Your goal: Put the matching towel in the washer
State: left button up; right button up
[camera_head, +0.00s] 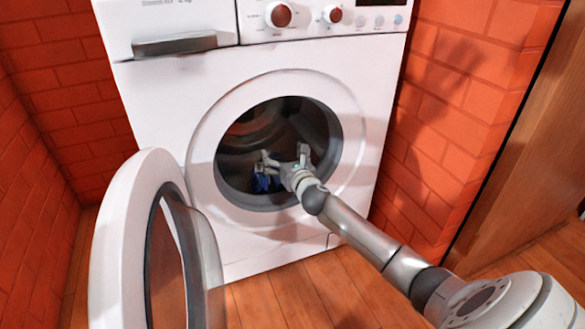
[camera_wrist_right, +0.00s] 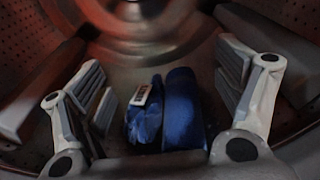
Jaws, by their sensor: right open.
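The white washer (camera_head: 150,88) stands against the brick wall with its round door (camera_head: 128,240) swung open to the left. My right gripper (camera_head: 284,160) reaches through the round opening into the drum (camera_head: 240,145). A blue towel (camera_head: 262,183) lies inside the drum, just beyond the gripper. My left gripper is not in view.
Brick walls (camera_head: 50,60) enclose the washer on the left and right. The open door takes up the room at the front left. A wooden panel (camera_head: 515,170) stands at the far right. The wooden floor (camera_head: 290,295) in front is clear.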

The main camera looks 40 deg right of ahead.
jog(key=v, duration=0.9)
jog(key=shift+s, duration=0.2)
